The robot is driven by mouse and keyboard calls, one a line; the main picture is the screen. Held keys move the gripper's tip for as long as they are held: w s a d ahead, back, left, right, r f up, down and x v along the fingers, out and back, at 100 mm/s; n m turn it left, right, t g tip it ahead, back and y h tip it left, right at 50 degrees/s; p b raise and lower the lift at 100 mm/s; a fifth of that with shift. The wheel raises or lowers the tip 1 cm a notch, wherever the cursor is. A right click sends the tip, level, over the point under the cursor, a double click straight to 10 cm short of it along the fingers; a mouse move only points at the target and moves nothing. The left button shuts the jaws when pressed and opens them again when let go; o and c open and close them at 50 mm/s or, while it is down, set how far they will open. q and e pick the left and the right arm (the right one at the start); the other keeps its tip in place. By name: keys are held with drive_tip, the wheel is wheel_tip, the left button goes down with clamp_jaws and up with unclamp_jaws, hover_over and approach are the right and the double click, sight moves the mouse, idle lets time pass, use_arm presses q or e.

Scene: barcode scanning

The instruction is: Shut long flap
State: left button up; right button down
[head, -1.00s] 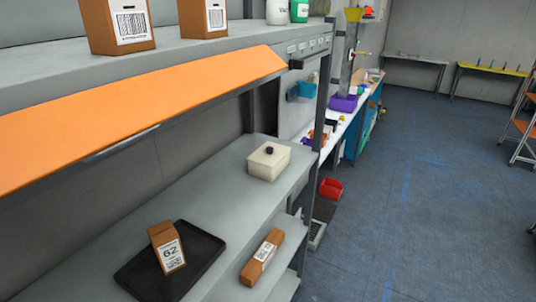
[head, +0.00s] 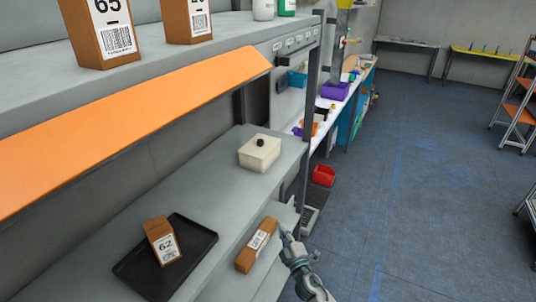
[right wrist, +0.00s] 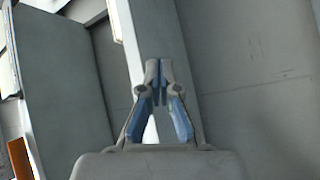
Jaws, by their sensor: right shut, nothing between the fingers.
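The long flap (head: 130,125) is the orange panel along the front of the upper shelf in the head view. It hangs out at a slant, open, with its left end out of frame. My right gripper (head: 285,233) is low at the front edge of the shelving, beside a brown carton and well below and right of the flap. It is shut and empty, apart from the flap. In the right wrist view its fingertips (right wrist: 160,74) meet in front of grey panels. My left gripper is out of view.
Two labelled boxes (head: 98,30) (head: 187,20) stand on the top shelf above the flap. Below are a cream lidded box (head: 260,155), a black tray (head: 195,262) with box 62 (head: 162,240), and the brown carton (head: 257,245). Open floor (head: 440,190) lies to the right.

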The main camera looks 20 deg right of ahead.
wheel_tip(320, 180, up, 18)
drive_tip(key=s+a+n+t+y+p, duration=0.1)
drive_tip(key=a+n+t+y, duration=0.1)
drive_tip(key=n+t+y, duration=0.3)
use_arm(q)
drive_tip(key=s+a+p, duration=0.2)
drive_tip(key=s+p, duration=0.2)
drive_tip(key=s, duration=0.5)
use_arm(e)
drive_tip(key=s+a+r+n+g+y, duration=0.4)
drive_tip(key=s+r+n+y, duration=0.2)
drive_tip(key=r+n, duration=0.35)
drive_tip(key=s+a+r+n+g+y, duration=0.35)
drive_tip(key=s+r+n+y, duration=0.2)
drive_tip(key=r+n, duration=0.4)
drive_tip(key=s+a+r+n+g+y, duration=0.45)
drive_tip(key=r+n+y, duration=0.25)
drive_tip(key=r+n, duration=0.3)
use_arm(q)
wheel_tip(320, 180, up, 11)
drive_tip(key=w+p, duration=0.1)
drive_tip(key=p, duration=0.9)
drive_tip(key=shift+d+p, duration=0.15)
drive_tip(key=shift+p, duration=0.15)
use_arm(e)
drive_tip(key=w+a+r+n, duration=0.1)
drive_tip(key=w+a+r, duration=0.3)
drive_tip(key=a+r, duration=0.2)
drive_tip(key=shift+a+t, duration=0.4)
